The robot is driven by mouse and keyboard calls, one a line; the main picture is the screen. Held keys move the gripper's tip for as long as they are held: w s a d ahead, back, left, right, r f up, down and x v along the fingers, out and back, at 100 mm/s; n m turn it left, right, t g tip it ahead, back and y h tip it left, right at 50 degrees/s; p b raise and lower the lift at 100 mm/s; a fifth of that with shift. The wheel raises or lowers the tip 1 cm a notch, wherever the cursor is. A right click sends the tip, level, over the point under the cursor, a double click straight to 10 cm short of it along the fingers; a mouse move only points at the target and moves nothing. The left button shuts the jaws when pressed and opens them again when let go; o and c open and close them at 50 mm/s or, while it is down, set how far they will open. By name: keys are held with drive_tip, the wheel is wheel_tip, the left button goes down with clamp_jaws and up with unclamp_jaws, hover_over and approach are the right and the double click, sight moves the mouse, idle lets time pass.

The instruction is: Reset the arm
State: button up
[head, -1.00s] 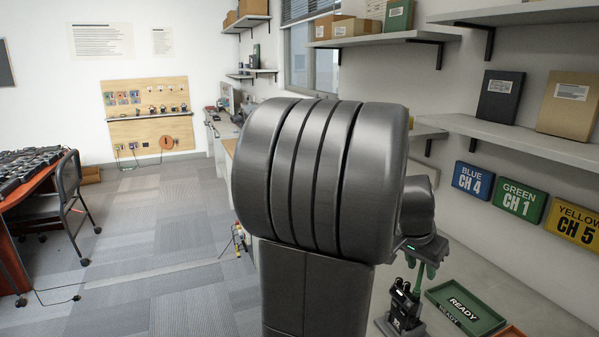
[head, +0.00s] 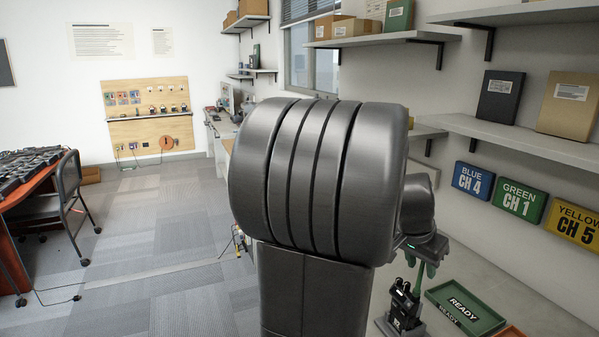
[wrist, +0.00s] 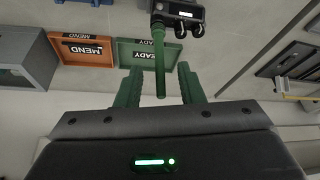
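My gripper (wrist: 160,88) points down at the worktop in the wrist view. Its two green fingers are apart, and the green antenna of a black radio (wrist: 183,13) shows between them, with gaps on both sides. I cannot tell whether the antenna reaches in between the fingertips or lies beyond them. In the head view my gripper (head: 422,266) is partly hidden behind my own arm, just above the black radio (head: 404,306). The radio stands upright in a grey holder.
A green READY tray (head: 465,297) lies right of the radio; an orange MEND tray (wrist: 82,50) is beside it. Coloured channel signs (head: 520,200) and shelves (head: 520,138) line the right wall. A chair (head: 65,190) stands left, with open floor between.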

drive_tip(key=x, duration=0.3)
drive_tip(key=shift+d+f, duration=0.1)
drive_tip(key=shift+f, duration=0.25)
wheel_tip(320, 180, up, 3)
drive_tip(key=p, duration=0.3)
wheel_tip(320, 180, up, 5)
drive_tip(key=p, duration=0.5)
drive_tip(key=shift+w, duration=0.1)
